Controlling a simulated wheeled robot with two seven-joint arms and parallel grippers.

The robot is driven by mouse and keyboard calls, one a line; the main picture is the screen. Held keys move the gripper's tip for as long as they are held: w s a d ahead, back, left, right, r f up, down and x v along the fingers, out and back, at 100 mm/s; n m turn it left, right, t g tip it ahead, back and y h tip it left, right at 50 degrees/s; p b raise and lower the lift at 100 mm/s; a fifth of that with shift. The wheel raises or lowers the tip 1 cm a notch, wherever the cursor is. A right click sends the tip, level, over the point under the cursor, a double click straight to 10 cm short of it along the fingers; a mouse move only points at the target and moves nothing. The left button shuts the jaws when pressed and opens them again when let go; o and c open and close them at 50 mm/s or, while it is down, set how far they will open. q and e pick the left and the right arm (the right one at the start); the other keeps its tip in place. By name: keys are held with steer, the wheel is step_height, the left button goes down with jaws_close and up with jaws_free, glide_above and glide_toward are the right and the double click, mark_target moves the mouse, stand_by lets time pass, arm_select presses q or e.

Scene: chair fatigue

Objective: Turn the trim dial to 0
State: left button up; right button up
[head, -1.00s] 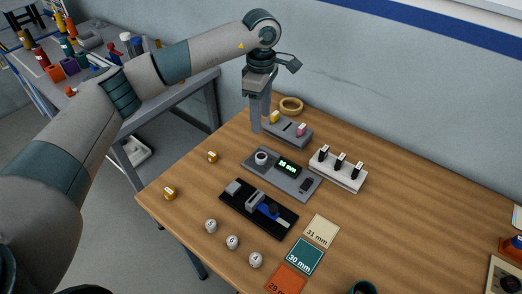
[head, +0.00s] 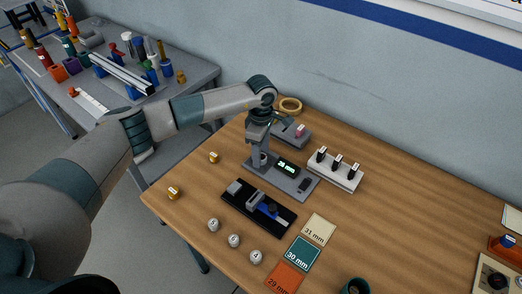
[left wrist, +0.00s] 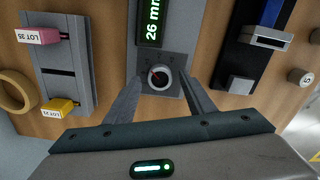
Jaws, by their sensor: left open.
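The trim dial (left wrist: 157,77) is a small round knob with a pale rim, a dark face and a small red mark, on a grey gauge panel (head: 299,187). Beside it a green-lit display (left wrist: 151,22) reads 26 mm; it also shows in the head view (head: 287,168). My left gripper (head: 258,162) points down over the dial end of the panel and mostly hides the dial in the head view. In the left wrist view its open fingers (left wrist: 160,84) stand on either side of the dial, with gaps showing. My right gripper is in neither view.
A grey holder (left wrist: 69,88) with pink and yellow tabs is close to the gripper. A white switch block (head: 345,180) and a black fixture (head: 237,205) flank the panel. Numbered knobs and colored mm cards (head: 303,254) lie in front. The right tabletop has free room.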

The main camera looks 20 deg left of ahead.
arm_select(q)
steer(key=shift+f, duration=0.25)
steer(key=c, duration=1.1)
steer(key=shift+o, duration=0.2)
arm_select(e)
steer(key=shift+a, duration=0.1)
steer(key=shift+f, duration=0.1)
arm_select(q)
steer(key=shift+f+n+b, duration=0.1)
steer(key=shift+n+b, duration=0.9)
steer(key=shift+n, duration=0.2)
steer(key=n+b, duration=0.3)
steer(key=n, duration=0.1)
steer(key=shift+n, duration=0.8)
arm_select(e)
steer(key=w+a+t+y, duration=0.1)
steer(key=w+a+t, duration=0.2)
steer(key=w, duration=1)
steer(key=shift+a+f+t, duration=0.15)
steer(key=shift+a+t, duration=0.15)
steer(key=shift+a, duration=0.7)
arm_select(q)
steer(key=shift+r, duration=0.2)
